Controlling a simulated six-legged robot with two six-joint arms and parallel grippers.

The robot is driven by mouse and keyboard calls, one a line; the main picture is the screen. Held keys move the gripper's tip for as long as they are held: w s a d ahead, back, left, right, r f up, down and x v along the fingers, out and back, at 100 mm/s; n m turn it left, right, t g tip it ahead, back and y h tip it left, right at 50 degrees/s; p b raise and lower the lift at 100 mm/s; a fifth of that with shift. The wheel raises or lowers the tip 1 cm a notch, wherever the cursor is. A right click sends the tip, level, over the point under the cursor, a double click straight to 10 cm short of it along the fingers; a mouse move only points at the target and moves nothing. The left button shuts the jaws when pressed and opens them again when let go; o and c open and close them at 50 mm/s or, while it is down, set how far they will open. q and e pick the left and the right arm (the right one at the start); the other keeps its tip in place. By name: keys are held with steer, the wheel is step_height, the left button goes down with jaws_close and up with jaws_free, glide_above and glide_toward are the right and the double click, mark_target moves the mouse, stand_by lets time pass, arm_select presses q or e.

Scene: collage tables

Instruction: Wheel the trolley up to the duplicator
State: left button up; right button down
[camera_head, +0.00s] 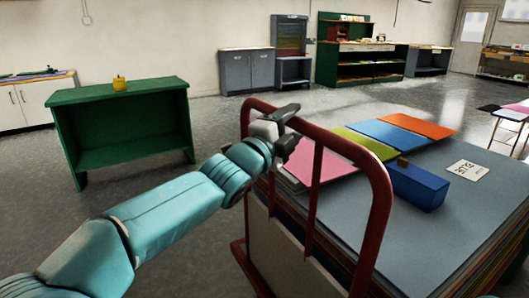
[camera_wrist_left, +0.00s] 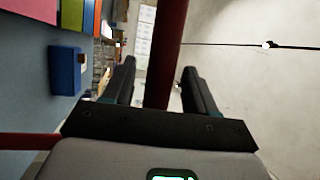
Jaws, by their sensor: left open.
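The trolley has a red tubular handle frame (camera_head: 383,205) at its near left end and a high stack of large sheets as its load. My left gripper (camera_head: 289,129) is at the upper left part of this frame. Its two fingers are apart. In the left wrist view, a red bar (camera_wrist_left: 168,50) of the frame runs between the fingers of my left gripper (camera_wrist_left: 160,75), with a gap visible beside it. I cannot tell which thing is the duplicator. My right gripper is out of view.
Coloured sheets, a blue box (camera_head: 416,187) and a white label card (camera_head: 467,170) lie on the load. Cabinets (camera_head: 247,70) and green shelving (camera_head: 327,50) line the back wall. Grey floor between is clear.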

arm_select(q)
steer(key=v, duration=1.3)
steer(key=shift+b, duration=0.4)
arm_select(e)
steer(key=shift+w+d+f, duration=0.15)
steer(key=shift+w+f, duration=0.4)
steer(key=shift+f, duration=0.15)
arm_select(q)
steer(key=shift+r, duration=0.15)
